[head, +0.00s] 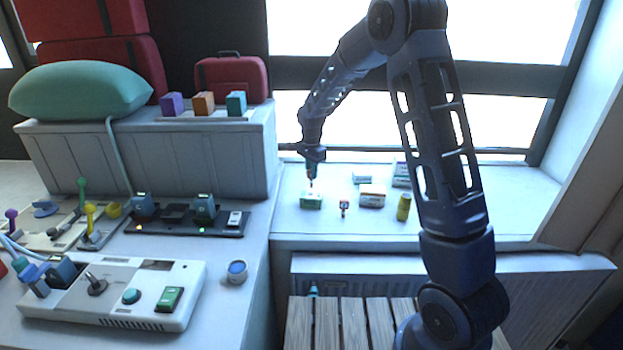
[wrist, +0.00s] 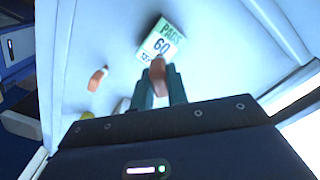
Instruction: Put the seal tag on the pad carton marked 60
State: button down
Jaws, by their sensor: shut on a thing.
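My gripper (head: 311,183) points down over the window ledge, just above a green-and-white carton (head: 311,201). In the wrist view the carton (wrist: 161,36) reads PADS and 60. My gripper's teal fingers (wrist: 159,88) are shut on a small orange-brown tag (wrist: 158,68). The tag overlaps the carton's near edge in the wrist view; I cannot tell whether it touches. A second orange-brown piece (wrist: 97,79) lies on the ledge, apart from the carton; it also shows in the head view (head: 344,206).
On the ledge right of the carton stand an orange-and-white carton (head: 372,197), a small pale blue carton (head: 361,178), a green-and-white carton (head: 400,174) and a yellow cylinder (head: 404,207). A grey cabinet (head: 235,160) rises to the left. The ledge's front strip is clear.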

jog(key=shift+f, duration=1.5)
jog(key=shift+f, duration=0.15)
jog(key=c, duration=1.4)
grip_release()
